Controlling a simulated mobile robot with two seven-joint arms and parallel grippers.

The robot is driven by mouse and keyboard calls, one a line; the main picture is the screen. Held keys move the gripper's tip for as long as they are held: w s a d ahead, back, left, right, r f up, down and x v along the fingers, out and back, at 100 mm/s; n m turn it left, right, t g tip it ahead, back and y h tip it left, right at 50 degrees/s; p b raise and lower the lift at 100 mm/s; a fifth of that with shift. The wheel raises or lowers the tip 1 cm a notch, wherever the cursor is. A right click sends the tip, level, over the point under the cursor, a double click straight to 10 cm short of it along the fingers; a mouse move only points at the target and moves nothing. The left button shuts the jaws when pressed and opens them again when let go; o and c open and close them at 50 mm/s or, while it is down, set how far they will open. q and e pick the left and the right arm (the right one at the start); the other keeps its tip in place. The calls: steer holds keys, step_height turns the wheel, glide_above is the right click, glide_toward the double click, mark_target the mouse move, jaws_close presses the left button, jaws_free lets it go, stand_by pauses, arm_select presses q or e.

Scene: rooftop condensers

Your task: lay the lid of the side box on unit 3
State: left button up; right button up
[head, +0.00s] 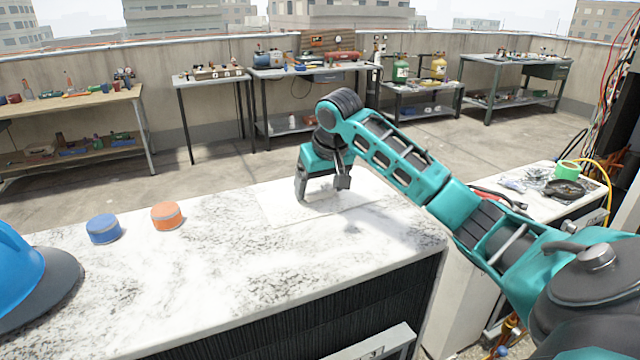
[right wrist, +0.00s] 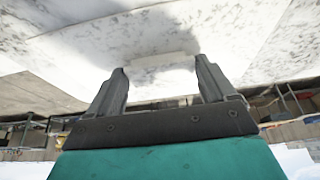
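A thin pale flat panel (head: 290,213), which looks like the lid, lies on the white, grey-speckled top of the unit (head: 200,270). My right gripper (head: 322,192) points down over this panel, its two fingers apart. In the right wrist view the right gripper (right wrist: 160,70) is open, with a pale strip (right wrist: 163,62) showing beyond and between the fingertips. I cannot tell whether the fingers touch the panel. A grey box edge (head: 378,344) shows on the unit's dark finned side at the bottom, mostly cut off. My left gripper is not in view.
A blue round tin (head: 103,228), an orange round tin (head: 166,215) and a blue hard hat (head: 25,280) stand on the left of the top. A smaller surface with a green tape roll (head: 567,170) and cables is at right. Workbenches line the far wall.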

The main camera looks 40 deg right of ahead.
steer(key=shift+o, duration=1.3)
steer(key=shift+r, duration=0.1)
steer(key=v, duration=1.2)
